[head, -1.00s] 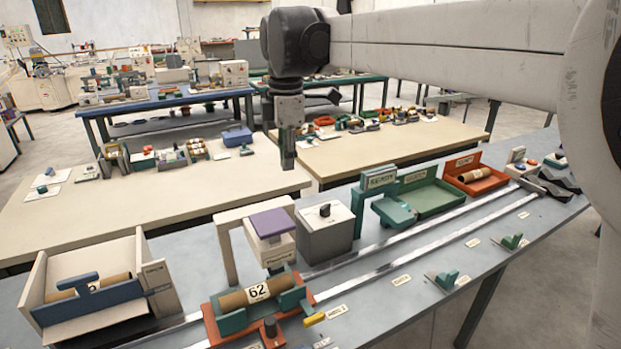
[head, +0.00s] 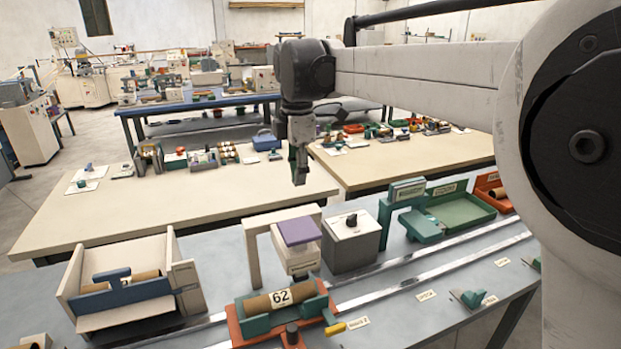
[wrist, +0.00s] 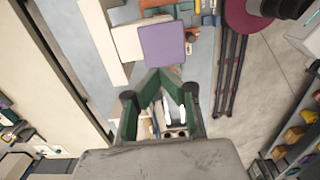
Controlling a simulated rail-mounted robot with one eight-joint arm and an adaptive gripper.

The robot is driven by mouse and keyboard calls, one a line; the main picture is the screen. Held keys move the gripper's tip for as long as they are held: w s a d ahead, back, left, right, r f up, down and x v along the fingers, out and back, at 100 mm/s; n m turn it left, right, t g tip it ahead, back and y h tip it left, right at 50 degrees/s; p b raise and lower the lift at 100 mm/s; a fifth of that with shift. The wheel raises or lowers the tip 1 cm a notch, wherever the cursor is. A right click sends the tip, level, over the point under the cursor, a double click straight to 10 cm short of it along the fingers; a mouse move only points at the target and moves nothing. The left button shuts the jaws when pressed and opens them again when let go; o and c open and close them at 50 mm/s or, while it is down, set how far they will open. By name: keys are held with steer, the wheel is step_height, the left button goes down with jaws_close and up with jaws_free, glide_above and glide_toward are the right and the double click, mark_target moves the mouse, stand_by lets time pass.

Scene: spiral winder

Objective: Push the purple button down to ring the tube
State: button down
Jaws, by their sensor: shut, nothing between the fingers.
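The purple button (head: 298,231) is a flat square plate on top of a white press frame (head: 253,245). A brown cardboard tube (head: 258,305) marked 62 lies in a green cradle on a red base (head: 236,329), in front of and below the press. My gripper (head: 299,181) points down above the button, with a clear gap between them. In the wrist view the purple button (wrist: 162,44) shows just beyond the fingertips. My gripper is shut and empty.
A grey box with a black knob (head: 352,243) stands right of the press. A white bin with a tube (head: 125,319) stands at the left. Metal rails (head: 400,287) run along the blue-grey bench. A beige table (head: 120,215) lies behind.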

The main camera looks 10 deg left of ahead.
mark_target(300, 227)
step_height(300, 227, down, 12)
steer(key=shift+r+p, duration=0.25)
steer(key=shift+p, duration=0.2)
steer(key=shift+f+b, duration=1.35)
steer(key=shift+f, duration=1.05)
steer(key=shift+r, duration=0.15)
step_height(300, 227, up, 14)
steer(key=p, duration=0.1)
steer(key=shift+s+d, duration=0.1)
steer(key=shift+d, duration=0.05)
